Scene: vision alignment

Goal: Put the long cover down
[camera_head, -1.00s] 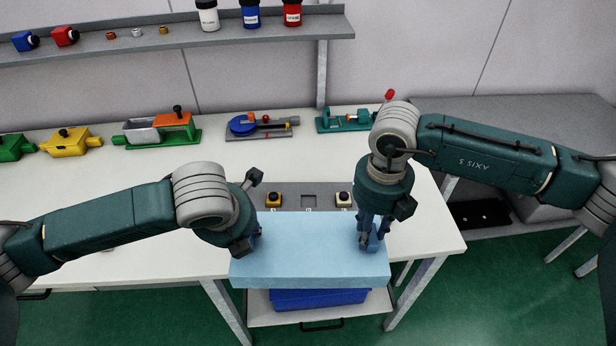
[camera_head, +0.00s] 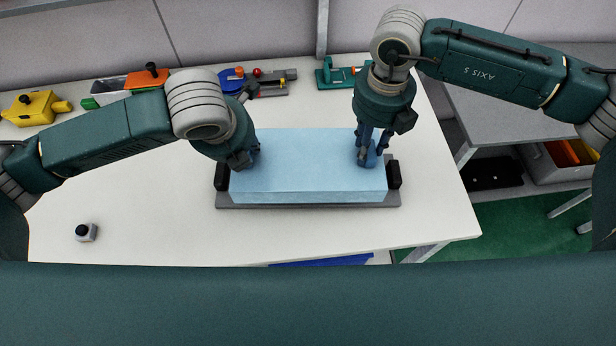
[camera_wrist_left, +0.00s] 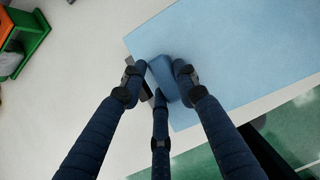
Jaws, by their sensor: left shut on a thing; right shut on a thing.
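The long cover (camera_head: 306,168) is a light blue slab, level and lengthwise over a grey base (camera_head: 308,206) on the table. Black blocks stand at the base's left end (camera_head: 222,176) and right end (camera_head: 393,174). I cannot tell whether the cover rests on the base or hovers just above it. My left gripper (camera_head: 246,158) is shut on the cover's left handle, mostly hidden in the head view. In the left wrist view the cover (camera_wrist_left: 240,50) shows with its blue handle (camera_wrist_left: 168,78) between my fingers. My right gripper (camera_head: 368,152) is shut on the right blue handle.
A small grey block with a black knob (camera_head: 86,232) stands at the table's left front. A yellow part (camera_head: 36,107), an orange-topped fixture (camera_head: 146,78) and a teal fixture (camera_head: 340,74) stand behind. White table surface (camera_head: 150,215) is free left of the base.

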